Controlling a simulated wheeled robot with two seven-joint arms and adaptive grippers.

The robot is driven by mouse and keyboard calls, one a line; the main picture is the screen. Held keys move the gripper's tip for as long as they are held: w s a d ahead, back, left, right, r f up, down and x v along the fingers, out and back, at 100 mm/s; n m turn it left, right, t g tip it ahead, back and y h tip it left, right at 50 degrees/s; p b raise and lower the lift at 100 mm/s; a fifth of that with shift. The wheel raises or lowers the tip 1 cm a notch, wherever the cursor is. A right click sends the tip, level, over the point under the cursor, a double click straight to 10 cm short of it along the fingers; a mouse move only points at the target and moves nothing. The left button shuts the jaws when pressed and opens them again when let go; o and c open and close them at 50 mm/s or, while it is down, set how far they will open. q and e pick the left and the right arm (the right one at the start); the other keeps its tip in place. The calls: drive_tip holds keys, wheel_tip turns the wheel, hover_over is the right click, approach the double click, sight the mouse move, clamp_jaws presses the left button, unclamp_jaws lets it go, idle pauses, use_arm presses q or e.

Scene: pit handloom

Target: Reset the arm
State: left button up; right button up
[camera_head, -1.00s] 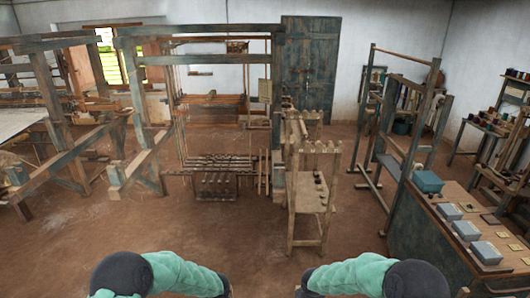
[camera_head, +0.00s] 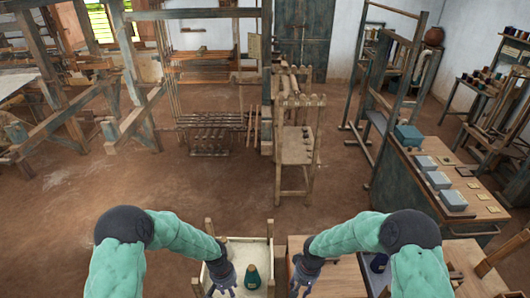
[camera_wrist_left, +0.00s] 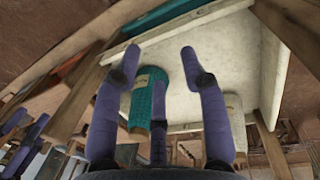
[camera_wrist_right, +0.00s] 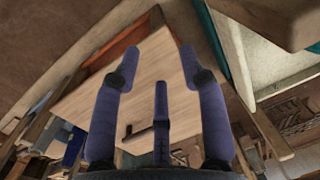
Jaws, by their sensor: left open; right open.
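My left gripper (camera_head: 222,284) is at the bottom centre of the head view, above a pale tray-like stand (camera_head: 243,246). In the left wrist view its fingers (camera_wrist_left: 160,62) are spread and empty. A teal cone (camera_head: 252,276) stands in the tray beside the left gripper; it also shows behind the fingers in the left wrist view (camera_wrist_left: 147,97). My right gripper (camera_head: 303,281) is above a wooden-topped table (camera_head: 337,277). In the right wrist view its fingers (camera_wrist_right: 150,68) are spread and empty over bare wood.
A white cone (camera_wrist_left: 237,122) stands in the tray too. A dark blue object (camera_head: 378,263) is near my right forearm. A bench with blue-grey boxes (camera_head: 438,180) is at right. The loom frame (camera_head: 215,80) and a slatted wooden stand (camera_head: 297,140) are ahead. Brown floor (camera_head: 120,190) is open at left.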

use_arm(q)
drive_tip(key=s+d+f+n+h, duration=0.1)
drive_tip(key=s+f+n, duration=0.15)
drive_tip(key=s, duration=0.75)
drive_tip(key=s+f+n+h, duration=0.15)
drive_tip(key=s+f, duration=0.25)
drive_tip(key=s, duration=0.5)
use_arm(e)
drive_tip(key=s+f+m+y, duration=0.15)
drive_tip(key=s+f, duration=0.25)
drive_tip(key=s, duration=0.6)
drive_tip(key=s+f+m+y, duration=0.1)
drive_tip(key=s+f+m, duration=0.1)
drive_tip(key=s+f, duration=0.5)
use_arm(q)
wheel_tip(320, 180, down, 26)
drive_tip(key=w+d+m+t+b, duration=0.1)
drive_tip(key=d+b, duration=0.1)
drive_tip(key=b, duration=2.5)
drive_tip(key=shift+w+r+m, duration=0.2)
drive_tip(key=shift+r+m, duration=0.05)
drive_tip(key=shift+m, duration=0.05)
use_arm(e)
wheel_tip(320, 180, down, 23)
drive_tip(key=a+n, duration=0.1)
drive_tip(key=a, duration=0.1)
drive_tip(key=shift+s+a+t, duration=0.2)
drive_tip(key=shift+s+t, duration=0.2)
drive_tip(key=shift+s, duration=0.05)
